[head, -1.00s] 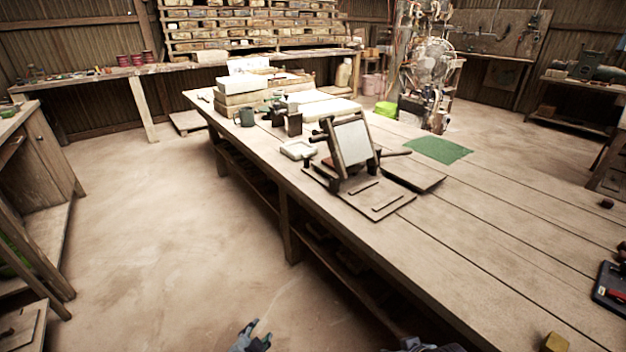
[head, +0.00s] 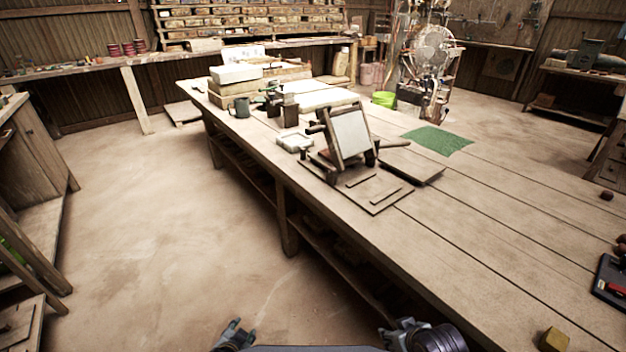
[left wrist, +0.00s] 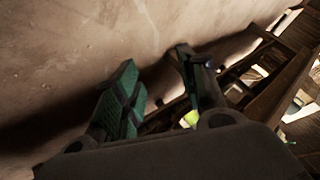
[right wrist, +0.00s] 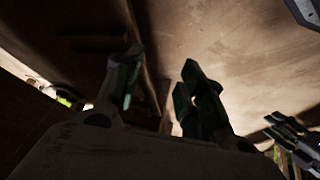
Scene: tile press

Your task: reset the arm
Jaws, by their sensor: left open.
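My left gripper (head: 236,330) shows at the bottom of the head view, over the floor left of the long table. In the left wrist view its two fingers (left wrist: 160,75) stand apart with nothing between them. My right gripper (head: 397,328) is at the bottom edge, beside the table's near side. In the right wrist view its fingers (right wrist: 160,75) are apart and empty. The tile press (head: 349,140), with a tilted pale plate in a dark frame, stands on the table away from both grippers.
The long wooden table (head: 470,240) runs diagonally. It carries a green mat (head: 438,140), a yellowish block (head: 553,340), a dark tray (head: 612,285) and a white dish (head: 294,142). Its near part is mostly bare. Open floor (head: 170,230) lies to the left.

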